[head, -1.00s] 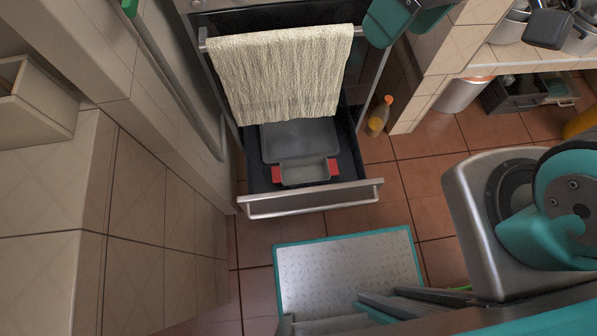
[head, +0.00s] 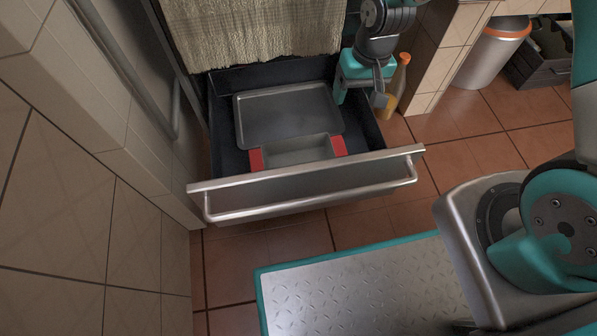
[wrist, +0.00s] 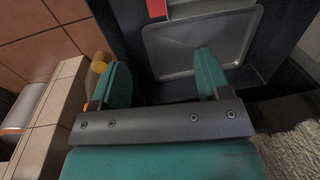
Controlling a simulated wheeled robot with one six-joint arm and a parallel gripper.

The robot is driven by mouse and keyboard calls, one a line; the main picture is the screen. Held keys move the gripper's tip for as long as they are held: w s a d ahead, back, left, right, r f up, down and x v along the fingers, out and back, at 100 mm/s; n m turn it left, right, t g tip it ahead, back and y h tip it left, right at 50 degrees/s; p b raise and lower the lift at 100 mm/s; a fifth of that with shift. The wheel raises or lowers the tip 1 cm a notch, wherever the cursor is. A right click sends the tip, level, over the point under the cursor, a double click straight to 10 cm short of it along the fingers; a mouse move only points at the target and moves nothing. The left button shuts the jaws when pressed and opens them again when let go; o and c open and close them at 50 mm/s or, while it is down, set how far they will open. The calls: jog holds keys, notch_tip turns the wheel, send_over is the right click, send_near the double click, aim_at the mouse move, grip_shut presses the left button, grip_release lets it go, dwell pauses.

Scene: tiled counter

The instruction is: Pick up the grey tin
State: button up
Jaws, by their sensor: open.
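The grey tin (head: 297,150), a small rectangular tin with red ends, sits in the open drawer (head: 310,188) near its front. A flat grey tray (head: 285,108) lies just behind it. My gripper (head: 360,92) points down at the right side of the drawer, to the right of the tray and apart from the tin. In the wrist view my gripper (wrist: 162,70) is open with nothing between its fingers. Part of the tin (wrist: 198,9) and one red end (wrist: 156,8) show at the top edge; the rest is cut off.
A pale towel (head: 250,30) hangs over the back of the drawer. A bottle (head: 397,85) stands on the floor right of the drawer, close to my gripper. A tiled wall (head: 50,200) is at the left. A bin (head: 497,52) stands at the upper right.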

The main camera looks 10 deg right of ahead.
jog(key=b, duration=0.8)
send_near(338, 144)
notch_tip(338, 144, down, 5)
jog(key=shift+a, duration=0.1)
jog(key=f+b, duration=0.5)
jog(key=shift+a+f, duration=0.25)
jog(key=shift+a, duration=0.1)
jog(key=shift+r, duration=0.1)
jog(key=c, duration=1.3)
